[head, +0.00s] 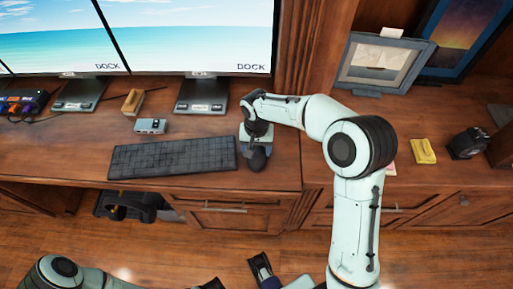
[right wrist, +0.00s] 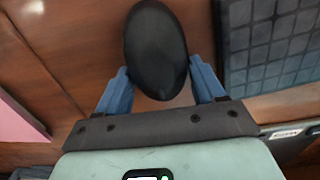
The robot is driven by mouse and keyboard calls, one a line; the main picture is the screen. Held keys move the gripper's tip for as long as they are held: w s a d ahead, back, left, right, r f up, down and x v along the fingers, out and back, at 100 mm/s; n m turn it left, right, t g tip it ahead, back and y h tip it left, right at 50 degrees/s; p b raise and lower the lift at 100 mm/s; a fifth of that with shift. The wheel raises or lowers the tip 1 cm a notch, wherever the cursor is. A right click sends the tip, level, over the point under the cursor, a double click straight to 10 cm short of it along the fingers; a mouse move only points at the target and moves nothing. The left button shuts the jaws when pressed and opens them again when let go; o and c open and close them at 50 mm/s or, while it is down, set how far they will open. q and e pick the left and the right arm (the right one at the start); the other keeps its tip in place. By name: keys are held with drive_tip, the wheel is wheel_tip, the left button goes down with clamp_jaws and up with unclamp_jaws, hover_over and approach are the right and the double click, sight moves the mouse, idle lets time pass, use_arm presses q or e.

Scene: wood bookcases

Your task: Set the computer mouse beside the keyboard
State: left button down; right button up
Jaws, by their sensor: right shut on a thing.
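The black computer mouse (head: 258,160) is at the right end of the keyboard (head: 173,157), close to the desk's front edge. My right gripper (head: 255,141) is shut on the mouse from above. In the right wrist view, the mouse (right wrist: 156,48) lies between the two blue fingers (right wrist: 161,84). The keyboard (right wrist: 268,45) shows to its right there, with a strip of bare wood between them. Whether the mouse touches the desk is hard to tell.
Two monitors (head: 190,35) stand at the back. A small grey box (head: 150,126) and a wooden block (head: 132,102) lie behind the keyboard. Picture frames (head: 383,62), a yellow object (head: 423,151) and a black object (head: 468,143) are at the right.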

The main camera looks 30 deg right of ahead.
sight(256, 148)
drive_tip(key=shift+f, duration=0.1)
drive_tip(key=o, duration=1)
drive_tip(key=shift+o, duration=0.2)
wheel_tip(256, 148, up, 12)
drive_tip(key=p, duration=0.2)
